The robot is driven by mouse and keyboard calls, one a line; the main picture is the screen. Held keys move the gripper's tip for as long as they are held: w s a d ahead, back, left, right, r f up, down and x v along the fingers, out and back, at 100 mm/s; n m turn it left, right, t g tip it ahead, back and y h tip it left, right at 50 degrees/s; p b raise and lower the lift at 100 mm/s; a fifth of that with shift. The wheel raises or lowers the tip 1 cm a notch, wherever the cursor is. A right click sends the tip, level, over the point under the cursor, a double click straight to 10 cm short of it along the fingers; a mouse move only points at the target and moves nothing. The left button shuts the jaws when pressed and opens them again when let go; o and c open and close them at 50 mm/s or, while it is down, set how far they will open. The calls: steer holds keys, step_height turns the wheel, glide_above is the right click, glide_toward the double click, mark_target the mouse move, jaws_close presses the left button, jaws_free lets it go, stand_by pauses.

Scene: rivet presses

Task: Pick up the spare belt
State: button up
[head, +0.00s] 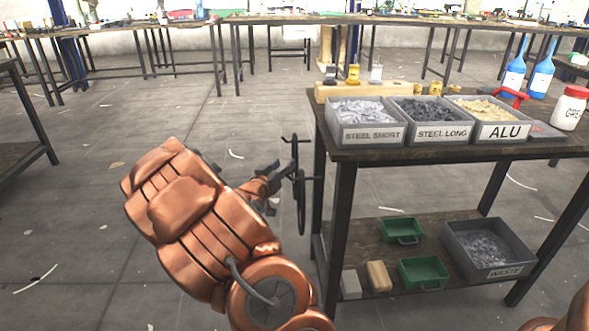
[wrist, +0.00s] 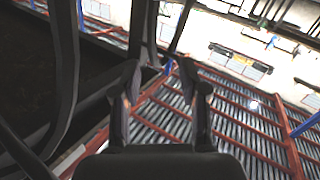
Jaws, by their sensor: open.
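The spare belt, seemingly the thin black loop (head: 301,205), hangs upright by the left end of the workbench in the head view, near dark pegs (head: 293,141). My gripper (head: 274,184) is just left of the loop, close to it; I cannot tell whether they touch. In the wrist view my gripper (wrist: 160,72) has its two fingers apart, with nothing seen held between them. Dark curved bands (wrist: 66,75) fill the left of the wrist view and may be the loop seen close up. The gripper's fingers are small and partly blurred with the loop in the head view.
The workbench (head: 345,152) carries grey bins of steel and aluminium pieces (head: 373,135), blue bottles (head: 540,78) and a grease jar (head: 570,108). Its lower shelf holds green trays (head: 424,283) and a waste bin (head: 490,269). The floor (head: 90,200) left of my arm is clear.

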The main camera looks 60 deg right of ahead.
mark_target(295, 153)
steer(key=shift+s+d+r+g+b, duration=0.15)
steer(key=shift+d+b, duration=0.15)
steer(key=shift+d, duration=0.65)
steer(key=shift+s+d+r+g+b, duration=0.15)
steer(key=shift+d+b, duration=0.1)
steer(key=shift+d, duration=0.7)
steer(key=shift+w+d+b, duration=0.2)
steer(key=shift+d+b, duration=0.1)
steer(key=shift+d, duration=0.45)
steer(key=shift+w+d+b, duration=0.25)
steer(key=shift+d+b, duration=0.05)
steer(key=shift+d, duration=0.45)
steer(key=shift+w+d+b, duration=0.2)
steer(key=shift+d+b, duration=0.1)
steer(key=shift+d, duration=0.45)
steer(key=shift+c, duration=0.3)
jaws_close()
